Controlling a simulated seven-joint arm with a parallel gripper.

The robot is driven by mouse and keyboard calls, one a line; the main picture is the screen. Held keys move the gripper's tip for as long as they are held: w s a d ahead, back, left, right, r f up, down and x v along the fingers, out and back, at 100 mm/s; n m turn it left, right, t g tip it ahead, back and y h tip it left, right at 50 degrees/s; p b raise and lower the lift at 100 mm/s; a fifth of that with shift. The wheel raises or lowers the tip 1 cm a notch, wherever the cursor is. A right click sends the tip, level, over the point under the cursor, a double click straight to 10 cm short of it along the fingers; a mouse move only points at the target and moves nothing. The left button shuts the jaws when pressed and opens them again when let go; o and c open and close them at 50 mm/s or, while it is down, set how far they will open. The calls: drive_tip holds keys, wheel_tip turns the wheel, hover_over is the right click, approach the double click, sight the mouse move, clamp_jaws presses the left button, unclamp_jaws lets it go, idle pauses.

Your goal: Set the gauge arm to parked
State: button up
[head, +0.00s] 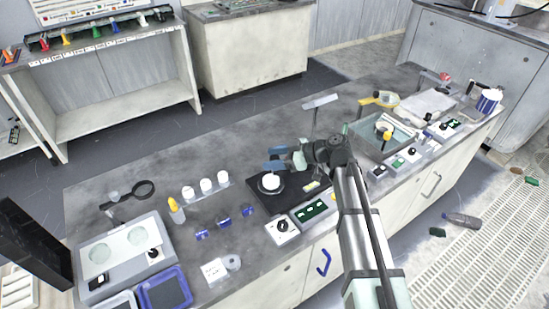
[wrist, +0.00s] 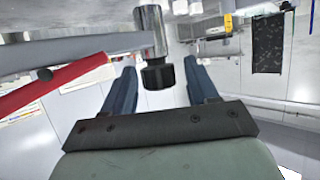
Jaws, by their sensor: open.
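My gripper (head: 274,158) is over the left bench's black polishing unit (head: 268,203), with its blue fingers pointing left above the round platen (head: 270,182). In the wrist view my gripper (wrist: 160,68) is open. A silver cylinder with a black end (wrist: 155,65) shows between the fingers, with visible gaps on both sides. A grey bar (wrist: 85,50) runs left from this cylinder, and a red bar (wrist: 62,84) lies below it in the picture. They may belong to the gauge arm, but I cannot tell. In the head view the gauge arm is not clearly distinguishable.
White cups (head: 206,186) and a yellow-capped bottle (head: 176,210) stand left of the unit. Control boxes (head: 283,230) line its front. A thin grey post with a flat top (head: 320,101) stands behind. A second tray unit (head: 365,143) is to the right.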

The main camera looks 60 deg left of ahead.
clamp_jaws()
idle(0.5)
